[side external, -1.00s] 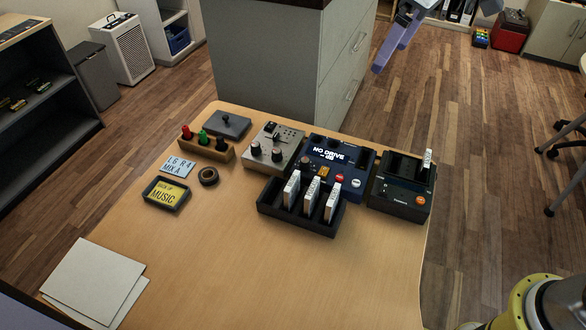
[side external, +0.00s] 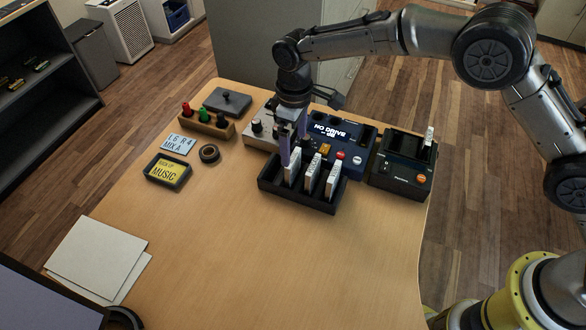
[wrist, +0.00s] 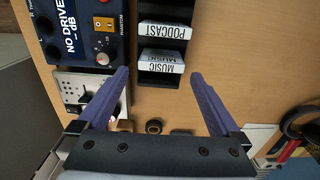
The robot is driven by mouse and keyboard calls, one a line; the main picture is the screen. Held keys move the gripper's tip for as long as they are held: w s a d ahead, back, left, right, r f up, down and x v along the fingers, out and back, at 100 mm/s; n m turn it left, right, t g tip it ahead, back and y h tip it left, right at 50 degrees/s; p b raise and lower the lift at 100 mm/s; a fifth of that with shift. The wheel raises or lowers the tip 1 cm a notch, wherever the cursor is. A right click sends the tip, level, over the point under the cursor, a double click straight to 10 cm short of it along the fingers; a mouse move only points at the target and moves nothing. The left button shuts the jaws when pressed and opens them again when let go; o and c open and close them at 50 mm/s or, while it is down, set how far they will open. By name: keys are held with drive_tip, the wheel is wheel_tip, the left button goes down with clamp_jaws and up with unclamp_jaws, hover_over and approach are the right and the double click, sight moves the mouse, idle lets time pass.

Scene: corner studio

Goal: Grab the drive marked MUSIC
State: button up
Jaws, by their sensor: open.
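The MUSIC drive (wrist: 161,62) is a white block with an upside-down label in the wrist view. It stands in a slot of a black rack (side external: 325,205), beside the PODCAST drive (wrist: 164,30). In the side view it appears to be the leftmost white drive (side external: 292,172) of three. My gripper (wrist: 159,74) is open, pointing down. In the wrist view its purple fingers lie either side of the MUSIC drive with gaps. In the side view my gripper (side external: 293,150) is at the rack's left end; contact cannot be told.
A blue unit showing NO DRIVE (side external: 335,135) stands behind the rack. A dark unit (side external: 402,172) with a white drive in its top stands to the right. A framed yellow card reading MUSIC (side external: 166,172) and a tape roll (side external: 209,153) lie left.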

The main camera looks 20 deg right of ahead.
sight(293, 166)
wheel_tip(293, 166, down, 9)
drive_tip(key=shift+a+r, duration=0.15)
idle(0.4)
drive_tip(key=shift+r, duration=0.1)
drive_tip(key=c, duration=1.2)
